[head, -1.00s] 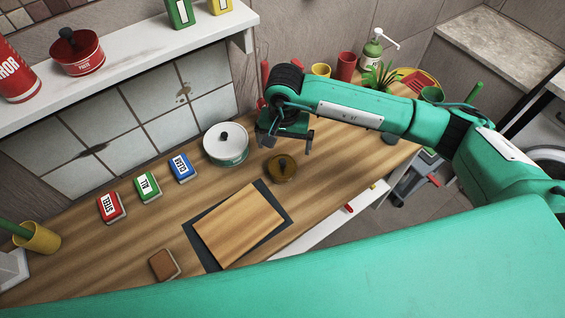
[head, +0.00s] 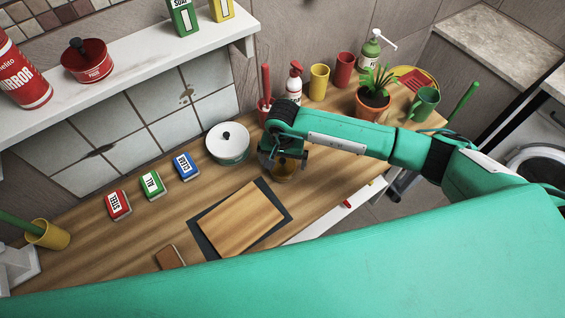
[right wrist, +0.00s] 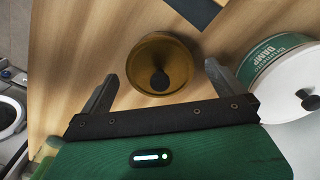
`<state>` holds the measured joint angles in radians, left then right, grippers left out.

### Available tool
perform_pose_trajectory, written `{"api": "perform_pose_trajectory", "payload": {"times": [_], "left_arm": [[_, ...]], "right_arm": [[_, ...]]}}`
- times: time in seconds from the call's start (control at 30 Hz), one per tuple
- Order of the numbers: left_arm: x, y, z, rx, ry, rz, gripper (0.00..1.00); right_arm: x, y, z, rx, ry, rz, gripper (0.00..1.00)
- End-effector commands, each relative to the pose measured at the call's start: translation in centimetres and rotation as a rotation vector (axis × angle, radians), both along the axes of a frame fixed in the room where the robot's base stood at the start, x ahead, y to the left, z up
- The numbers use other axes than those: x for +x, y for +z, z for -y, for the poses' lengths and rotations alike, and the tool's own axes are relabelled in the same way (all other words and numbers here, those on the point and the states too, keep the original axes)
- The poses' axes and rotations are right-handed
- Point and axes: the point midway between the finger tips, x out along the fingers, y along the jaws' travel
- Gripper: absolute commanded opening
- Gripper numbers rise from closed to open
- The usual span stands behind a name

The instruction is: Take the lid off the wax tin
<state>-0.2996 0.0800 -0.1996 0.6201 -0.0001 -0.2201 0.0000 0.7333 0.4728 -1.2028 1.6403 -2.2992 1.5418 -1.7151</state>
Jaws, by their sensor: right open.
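A round amber-brown tin (head: 282,178), which I take for the wax tin, stands on the wooden counter; its label is not readable. Its lid, with a dark knob (right wrist: 159,79), is on it. My right gripper (head: 284,163) is above the tin and partly hides it in the head view. In the right wrist view the open right gripper (right wrist: 160,82) has its fingers on either side of the knob, with nothing between them touching. My left gripper is not in view.
A white-lidded tin (head: 228,146) with a green label reading DAMP stands close by on the left. A wooden board (head: 238,220) on a dark mat lies in front. Three labelled boxes stand further left. A potted plant (head: 373,95) and cups are at the back right.

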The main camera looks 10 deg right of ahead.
Motion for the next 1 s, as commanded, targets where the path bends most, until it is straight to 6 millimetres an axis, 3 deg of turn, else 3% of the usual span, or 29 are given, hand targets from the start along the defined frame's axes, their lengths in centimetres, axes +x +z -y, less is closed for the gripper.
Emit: {"api": "perform_pose_trajectory", "payload": {"times": [0.03, 0.23, 0.73, 0.87, 1.0], "left_arm": [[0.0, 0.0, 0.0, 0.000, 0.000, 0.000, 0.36], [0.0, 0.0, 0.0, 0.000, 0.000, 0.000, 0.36], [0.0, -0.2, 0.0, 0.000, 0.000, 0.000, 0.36], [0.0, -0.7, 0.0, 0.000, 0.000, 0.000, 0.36], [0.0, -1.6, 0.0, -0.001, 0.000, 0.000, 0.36]], "right_arm": [[0.0, 0.0, 0.0, 0.000, 0.000, 0.000, 0.96], [0.0, 0.0, 0.0, 0.000, 0.000, 0.000, 0.57], [0.0, 0.6, 0.0, 0.001, 0.001, 0.001, 0.55], [0.1, 1.9, -0.1, 0.002, 0.001, 0.003, 0.55], [0.2, 4.4, 0.0, 0.001, 0.001, 0.005, 0.55]]}}
